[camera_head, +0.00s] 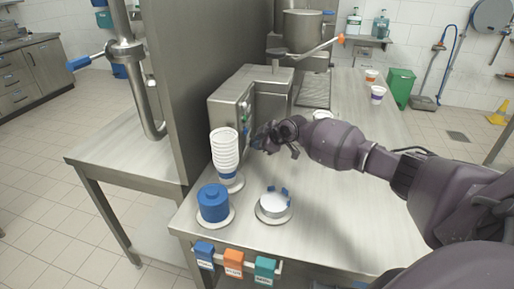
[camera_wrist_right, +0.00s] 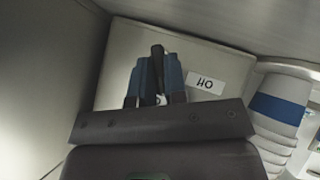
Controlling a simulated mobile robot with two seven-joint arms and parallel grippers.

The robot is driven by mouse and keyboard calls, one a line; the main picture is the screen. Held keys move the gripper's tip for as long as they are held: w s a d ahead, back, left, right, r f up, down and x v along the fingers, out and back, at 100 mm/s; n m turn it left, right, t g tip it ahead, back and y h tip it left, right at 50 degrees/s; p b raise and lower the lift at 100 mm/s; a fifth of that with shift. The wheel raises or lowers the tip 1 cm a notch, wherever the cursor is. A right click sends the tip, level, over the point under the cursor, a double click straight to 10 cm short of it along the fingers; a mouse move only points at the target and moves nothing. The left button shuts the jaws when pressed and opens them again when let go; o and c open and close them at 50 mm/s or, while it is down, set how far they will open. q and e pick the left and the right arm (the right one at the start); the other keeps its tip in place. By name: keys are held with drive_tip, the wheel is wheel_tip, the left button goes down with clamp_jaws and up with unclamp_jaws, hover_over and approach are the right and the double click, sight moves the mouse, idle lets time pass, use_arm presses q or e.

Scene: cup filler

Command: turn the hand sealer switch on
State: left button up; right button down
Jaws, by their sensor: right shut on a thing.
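A steel machine box (camera_head: 230,108) stands at the back left of the table, with small controls on its right-hand face. My right gripper (camera_head: 262,140) reaches in from the right and is close to that face, low down. In the right wrist view my right gripper (camera_wrist_right: 157,75) has its blue fingers shut on a narrow black switch lever (camera_wrist_right: 157,60). A white label with dark letters (camera_wrist_right: 206,82) is on the panel beside it. The fingers hide the base of the switch, so its setting cannot be told. My left gripper is not in view.
A stack of white cups (camera_head: 224,148) stands close left of my gripper. A blue lidded piece (camera_head: 213,202) and a metal ring with blue grips (camera_head: 273,204) stand in front. A steel hopper (camera_head: 303,28) is behind. The table's right side is mostly clear under my arm.

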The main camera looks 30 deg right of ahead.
drive_tip(key=shift+d+f+m+g+y+b, duration=0.1)
drive_tip(key=shift+f+m+g+y+b, duration=0.25)
drive_tip(key=shift+m+g+y+b, duration=0.4)
drive_tip(key=shift+w+r+g+y+b, duration=0.1)
drive_tip(key=shift+r+g+y+b, duration=0.05)
drive_tip(key=shift+g+y+b, duration=0.4)
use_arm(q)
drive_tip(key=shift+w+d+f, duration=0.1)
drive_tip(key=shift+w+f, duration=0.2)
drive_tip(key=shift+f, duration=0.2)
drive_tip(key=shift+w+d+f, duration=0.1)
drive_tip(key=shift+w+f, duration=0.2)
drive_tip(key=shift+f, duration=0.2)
use_arm(e)
drive_tip(key=shift+r+m, duration=0.1)
drive_tip(key=shift+m, duration=0.15)
use_arm(q)
drive_tip(key=shift+b, duration=0.3)
use_arm(e)
drive_tip(key=shift+r, duration=0.1)
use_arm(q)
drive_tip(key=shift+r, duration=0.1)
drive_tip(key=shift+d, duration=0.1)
use_arm(e)
drive_tip(key=c, duration=1.2)
unclamp_jaws()
drive_tip(key=shift+o, duration=0.2)
